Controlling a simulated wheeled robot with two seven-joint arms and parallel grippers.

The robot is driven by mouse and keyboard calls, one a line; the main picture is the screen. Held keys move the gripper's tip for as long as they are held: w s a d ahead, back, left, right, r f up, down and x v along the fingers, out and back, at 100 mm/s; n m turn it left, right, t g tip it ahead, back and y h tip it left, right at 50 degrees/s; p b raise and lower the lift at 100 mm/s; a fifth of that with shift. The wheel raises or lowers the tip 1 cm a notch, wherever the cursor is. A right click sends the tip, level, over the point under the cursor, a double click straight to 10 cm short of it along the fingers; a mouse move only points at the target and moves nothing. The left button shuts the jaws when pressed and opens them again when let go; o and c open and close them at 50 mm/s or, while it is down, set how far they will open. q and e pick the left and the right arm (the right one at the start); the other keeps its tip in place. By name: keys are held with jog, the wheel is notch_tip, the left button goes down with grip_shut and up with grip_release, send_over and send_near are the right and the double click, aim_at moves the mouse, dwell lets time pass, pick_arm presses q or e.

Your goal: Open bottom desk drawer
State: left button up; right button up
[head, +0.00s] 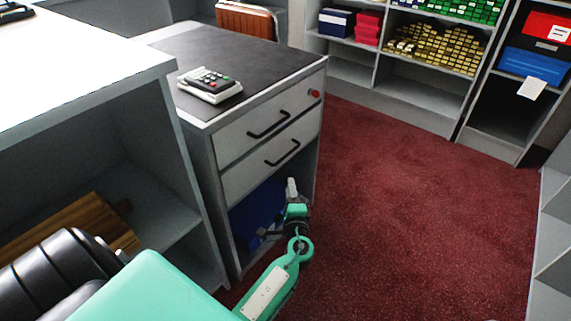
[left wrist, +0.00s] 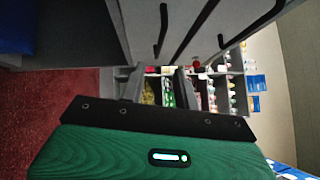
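The grey desk cabinet has two pale drawers, both flush with its front in the head view. The bottom drawer (head: 240,178) has a black bar handle (head: 282,153), and the top drawer (head: 240,142) has its own black handle (head: 269,125). My left gripper (head: 279,212) is in front of the open bay below the bottom drawer, lower than its handle and apart from it. Its fingers look spread and empty. In the left wrist view, turned sideways, the bottom handle (left wrist: 162,30) and top handle (left wrist: 252,22) show beyond the fingers (left wrist: 155,85). My right gripper is not in view.
A blue item (head: 257,213) sits in the open bay. A calculator (head: 210,84) lies on the dark desk top (head: 240,50). A white-topped counter (head: 75,65) stands close at left. The red carpet (head: 420,200) right of the desk is clear. Shelves (head: 415,98) line the back.

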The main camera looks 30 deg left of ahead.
aim_at(286, 155)
pick_arm(q)
jog(key=b+x, duration=0.1)
jog(key=x, duration=1.2)
jog(key=shift+w+a+r, duration=0.1)
jog(key=shift+w+a, duration=0.05)
jog(key=shift+c, duration=0.2)
grip_shut()
